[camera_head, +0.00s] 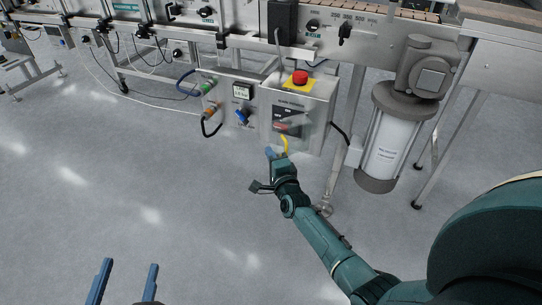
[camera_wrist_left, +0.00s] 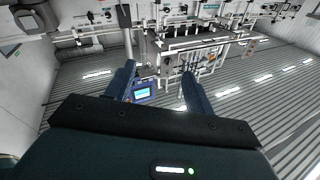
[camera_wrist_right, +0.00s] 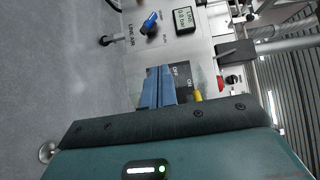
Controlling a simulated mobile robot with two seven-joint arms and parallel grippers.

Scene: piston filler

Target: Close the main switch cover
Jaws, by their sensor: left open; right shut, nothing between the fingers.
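The main switch (camera_head: 287,121) is a dark panel with a red part on the front of the grey control box. A pale, see-through piece over it seems to be the cover; I cannot tell how far it stands open. The panel also shows in the right wrist view (camera_wrist_right: 182,74), with ON and OFF marks, partly hidden by my fingers. My right gripper (camera_head: 271,152) is shut and empty, just below the panel; its blue fingers (camera_wrist_right: 158,86) point at the box. A yellow piece (camera_head: 285,144) is beside the fingertips. My left gripper (camera_head: 129,282) is open and empty, far from the box.
A red emergency button (camera_head: 299,77) on a yellow plate tops the box (camera_head: 244,125). A blue knob (camera_head: 242,116) and a small display (camera_head: 243,91) are left of the switch. A cylindrical tank (camera_head: 387,145) stands at right. The floor in front is clear.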

